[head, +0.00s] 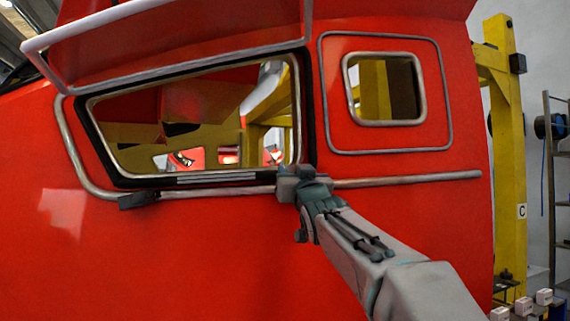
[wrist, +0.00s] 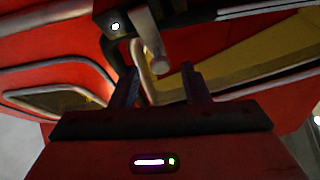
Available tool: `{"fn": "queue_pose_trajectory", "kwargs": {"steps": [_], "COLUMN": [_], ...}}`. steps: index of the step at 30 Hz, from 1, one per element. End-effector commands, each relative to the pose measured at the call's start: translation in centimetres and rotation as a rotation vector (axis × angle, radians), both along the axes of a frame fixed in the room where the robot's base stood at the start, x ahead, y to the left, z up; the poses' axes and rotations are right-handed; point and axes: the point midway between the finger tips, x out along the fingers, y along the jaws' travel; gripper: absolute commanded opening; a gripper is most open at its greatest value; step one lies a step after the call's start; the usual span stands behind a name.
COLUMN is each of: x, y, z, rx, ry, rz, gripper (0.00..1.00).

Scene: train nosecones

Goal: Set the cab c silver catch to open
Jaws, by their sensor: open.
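The silver catch (wrist: 148,38) is a short metal lever with a rounded end, on a dark mount (wrist: 112,24) by the cab window frame. In the wrist view it points down toward the gap between my fingertips. My gripper (wrist: 160,72) is open, with one finger on each side of the catch's rounded end. I cannot tell whether the fingers touch it. In the head view my gripper (head: 292,176) is at the lower right corner of the large cab window (head: 190,178), and it hides the catch there.
The red cab wall (head: 200,250) fills most of the head view. A small square window (head: 385,122) and a silver rail (head: 420,179) are right of my gripper. A yellow post (head: 508,230) with a C sign (head: 522,211) stands at the right. White boxes (head: 523,306) sit low right.

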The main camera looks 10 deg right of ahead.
Motion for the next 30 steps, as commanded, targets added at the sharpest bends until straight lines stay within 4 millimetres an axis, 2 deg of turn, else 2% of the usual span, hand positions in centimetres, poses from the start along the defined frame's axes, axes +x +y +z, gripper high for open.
{"fn": "queue_pose_trajectory", "kwargs": {"steps": [3,9,15,23,26,27,28,30], "x": [1.8,3.9,4.8,4.8,4.8,4.8,4.8,4.8], "y": [0.2,0.3,0.3,0.3,0.3,0.3,0.3,0.3], "z": [1.0,1.8,2.0,2.0,2.0,2.0,2.0,2.0], "rx": [0.004,0.001,0.000,-0.001,-0.001,-0.001,-0.001,-0.001], "ry": [0.000,0.001,0.001,0.001,0.001,0.001,0.000,0.000], "rz": [0.004,0.002,0.000,0.000,0.000,0.000,0.000,0.000], "gripper": [0.42,0.42,0.42,0.42,0.17,0.06,0.00,0.00]}}
